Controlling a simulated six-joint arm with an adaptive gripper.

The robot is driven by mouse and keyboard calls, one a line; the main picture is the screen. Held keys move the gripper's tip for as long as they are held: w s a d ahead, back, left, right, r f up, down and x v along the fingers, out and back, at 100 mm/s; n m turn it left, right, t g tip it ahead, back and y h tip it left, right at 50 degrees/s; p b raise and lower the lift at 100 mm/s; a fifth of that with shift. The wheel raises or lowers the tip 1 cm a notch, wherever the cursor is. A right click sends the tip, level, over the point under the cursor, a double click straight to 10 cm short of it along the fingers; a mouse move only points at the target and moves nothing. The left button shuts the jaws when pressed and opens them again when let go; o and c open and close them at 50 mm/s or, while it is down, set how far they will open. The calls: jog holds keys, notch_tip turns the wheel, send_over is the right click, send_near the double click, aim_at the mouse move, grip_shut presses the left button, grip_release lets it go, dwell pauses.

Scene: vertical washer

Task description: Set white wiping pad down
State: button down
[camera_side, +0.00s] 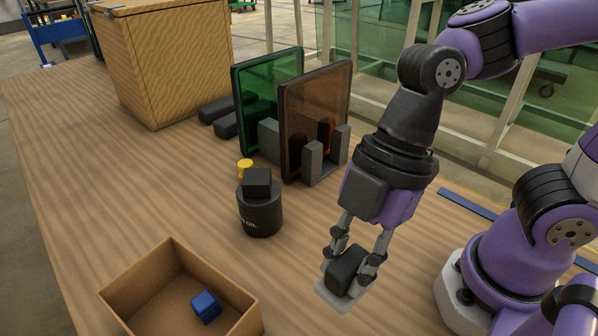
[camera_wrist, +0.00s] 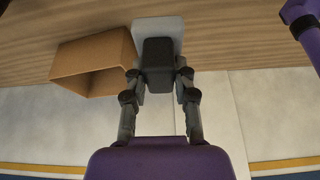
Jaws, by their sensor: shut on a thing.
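The white wiping pad is a flat pale plate (camera_side: 335,294) with a dark block-shaped handle (camera_side: 346,268) on top. My gripper (camera_side: 352,262) is shut on the dark handle, with one finger on each side. The pad is under the handle, low over the front right of the wooden table; I cannot tell whether it touches the surface. In the wrist view the handle (camera_wrist: 157,66) sits between the fingers and the pad's pale plate (camera_wrist: 158,30) shows beyond it.
An open cardboard box (camera_side: 240,325) with a blue block (camera_side: 205,307) stands at the front left. A black canister (camera_side: 260,213) stands behind the pad. A green panel (camera_side: 268,105) and a brown panel (camera_side: 313,115) stand in grey holders farther back. A wooden crate (camera_side: 175,65) is back left.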

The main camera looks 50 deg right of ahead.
jog(key=s+a+n+g, duration=0.2)
jog(key=s+n, duration=0.3)
jog(key=s, duration=0.1)
jog(key=w+d+f, duration=0.1)
jog(key=w+f, duration=0.1)
jog(key=w, duration=0.1)
jog(key=w+d+f, duration=0.1)
jog(key=w+f, duration=0.1)
jog(key=w, duration=0.1)
jog(key=w+d+f, duration=0.1)
jog(key=w+f, duration=0.2)
jog(key=w, duration=0.1)
jog(key=shift+d, duration=0.3)
jog(key=shift+w+f, duration=0.1)
jog(key=shift+f, duration=1.85)
jog(key=shift+f, duration=0.15)
jog(key=c, duration=0.7)
grip_release()
jog(key=shift+o, duration=0.2)
